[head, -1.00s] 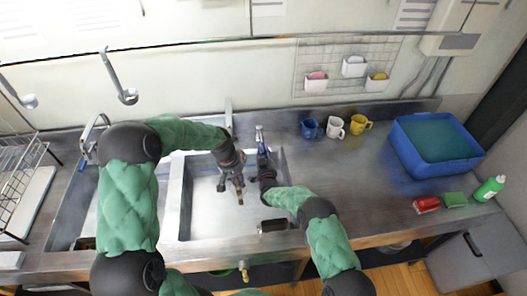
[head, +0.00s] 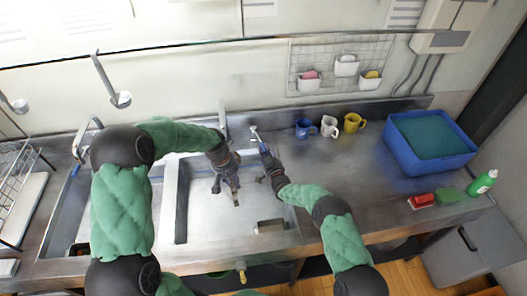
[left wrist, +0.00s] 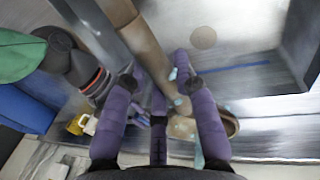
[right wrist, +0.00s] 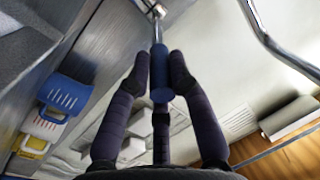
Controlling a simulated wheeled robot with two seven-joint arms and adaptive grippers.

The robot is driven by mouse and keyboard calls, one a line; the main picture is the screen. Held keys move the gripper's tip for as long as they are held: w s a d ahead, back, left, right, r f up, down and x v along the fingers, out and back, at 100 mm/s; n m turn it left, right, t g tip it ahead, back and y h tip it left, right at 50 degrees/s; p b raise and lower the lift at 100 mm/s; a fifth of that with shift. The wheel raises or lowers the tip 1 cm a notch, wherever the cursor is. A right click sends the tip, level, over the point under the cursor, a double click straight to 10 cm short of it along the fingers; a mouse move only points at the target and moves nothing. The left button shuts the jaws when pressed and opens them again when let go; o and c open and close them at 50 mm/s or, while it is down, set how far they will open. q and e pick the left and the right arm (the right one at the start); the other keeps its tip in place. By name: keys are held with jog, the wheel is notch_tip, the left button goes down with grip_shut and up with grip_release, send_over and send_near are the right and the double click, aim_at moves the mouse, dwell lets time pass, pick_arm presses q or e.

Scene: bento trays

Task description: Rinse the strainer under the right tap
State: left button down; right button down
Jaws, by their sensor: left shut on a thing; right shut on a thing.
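The right tap's spout (head: 223,115) rises behind the right sink basin. My right gripper (head: 266,155) is shut on a blue handle. In the right wrist view the blue handle (right wrist: 161,75) sits between the fingertips, with a chrome rod running to a chrome fitting. My left gripper (head: 232,190) is shut and held over the right basin. In the left wrist view, a brownish rounded bowl, apparently the strainer (left wrist: 231,126), shows beside the fingers. A brown tube-like shape (left wrist: 150,50) runs down to it, with pale blue spots nearby. The strainer is hard to make out in the head view.
A dark holder (head: 270,226) sits at the basin's front.

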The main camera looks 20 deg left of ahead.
jog(key=shift+w+r, duration=0.25)
jog(key=shift+r, duration=0.2)
jog(key=c, duration=1.1)
grip_release()
jog(key=shift+d, duration=0.1)
jog(key=shift+s+f, duration=0.1)
jog(key=shift+f, duration=0.1)
jog(key=v, duration=1.2)
